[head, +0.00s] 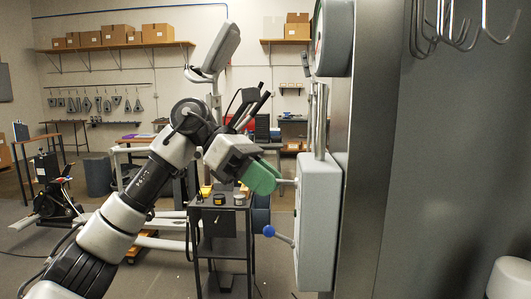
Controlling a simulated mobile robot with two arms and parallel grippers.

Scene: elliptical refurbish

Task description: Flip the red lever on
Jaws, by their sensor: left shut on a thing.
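My left gripper (262,177), with green fingers, reaches in from the left to a grey control box (319,222) on the metal panel. It is shut around the end of a short metal lever rod (287,182) that sticks out to the left from the box. The knob of this lever is hidden by the fingers, so its red colour does not show. A second lever with a blue knob (269,231) sticks out lower on the box, clear of the gripper.
A tall metal panel (370,120) fills the right side, with hooks (452,25) at its top. A round gauge housing (334,38) sits above the box. A dark cart (221,222) with small jars stands behind the gripper. Open floor lies at lower left.

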